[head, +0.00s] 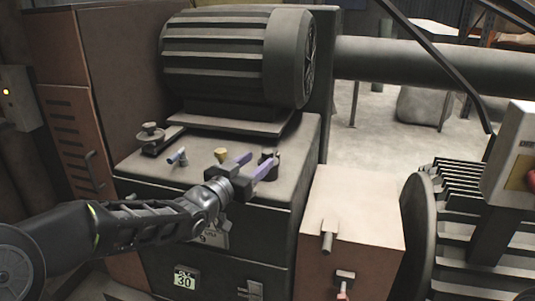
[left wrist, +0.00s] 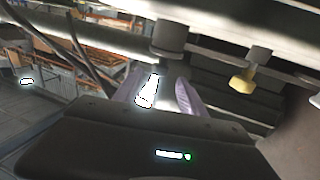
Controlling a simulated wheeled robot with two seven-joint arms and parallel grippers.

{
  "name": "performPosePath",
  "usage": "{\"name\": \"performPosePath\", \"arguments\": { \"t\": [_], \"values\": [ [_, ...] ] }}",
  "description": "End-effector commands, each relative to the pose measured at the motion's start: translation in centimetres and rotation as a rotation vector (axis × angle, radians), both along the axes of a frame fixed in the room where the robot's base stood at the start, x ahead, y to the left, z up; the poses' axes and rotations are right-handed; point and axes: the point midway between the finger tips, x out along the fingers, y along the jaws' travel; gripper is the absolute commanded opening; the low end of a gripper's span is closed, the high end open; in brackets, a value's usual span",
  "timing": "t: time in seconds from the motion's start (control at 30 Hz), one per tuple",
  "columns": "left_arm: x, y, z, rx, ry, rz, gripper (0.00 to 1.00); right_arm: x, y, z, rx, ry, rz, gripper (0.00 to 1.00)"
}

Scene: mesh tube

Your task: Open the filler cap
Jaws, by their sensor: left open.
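My left gripper (head: 262,158) is open over the top of the dark machine housing, its two purple fingers apart. A dark, short, upright cap (head: 268,156), which looks like the filler cap, stands at the fingertips. In the left wrist view the dark cap (left wrist: 168,58) shows between and just beyond the fingers of the left gripper (left wrist: 160,82), and the scene looks upside down. I cannot tell whether the fingers touch it. A yellow cap (head: 221,154) stands left of the gripper; it also shows in the wrist view (left wrist: 243,80). My right gripper is not in view.
A large ribbed motor (head: 235,60) sits behind the caps. A blue-tipped fitting (head: 177,156) and a disc-topped knob (head: 150,130) stand to the left on the housing. A pale box (head: 355,205) with a small handle is at right, beside a dark finned unit (head: 460,200).

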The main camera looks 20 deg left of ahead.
Motion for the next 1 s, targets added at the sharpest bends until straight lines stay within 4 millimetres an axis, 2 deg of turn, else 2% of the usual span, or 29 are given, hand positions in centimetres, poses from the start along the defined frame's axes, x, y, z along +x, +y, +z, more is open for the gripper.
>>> {"name": "performPosePath", "arguments": {
  "t": [0.2,0.33,0.47,0.7,1.0],
  "values": [
    [3.4,-1.0,-0.1,-0.004,0.001,-0.002,0.48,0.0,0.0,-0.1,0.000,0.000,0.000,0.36],
    [5.0,-1.4,0.0,-0.002,0.000,-0.001,0.48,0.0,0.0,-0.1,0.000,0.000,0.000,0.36],
    [5.6,-1.5,0.0,-0.001,0.000,0.000,0.48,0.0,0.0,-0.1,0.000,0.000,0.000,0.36],
    [5.7,-1.5,0.0,-0.001,0.000,0.000,0.48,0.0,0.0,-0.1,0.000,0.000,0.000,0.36],
    [5.7,-1.5,0.0,-0.001,0.000,0.000,0.24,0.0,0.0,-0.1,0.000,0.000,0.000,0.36]
  ]
}}
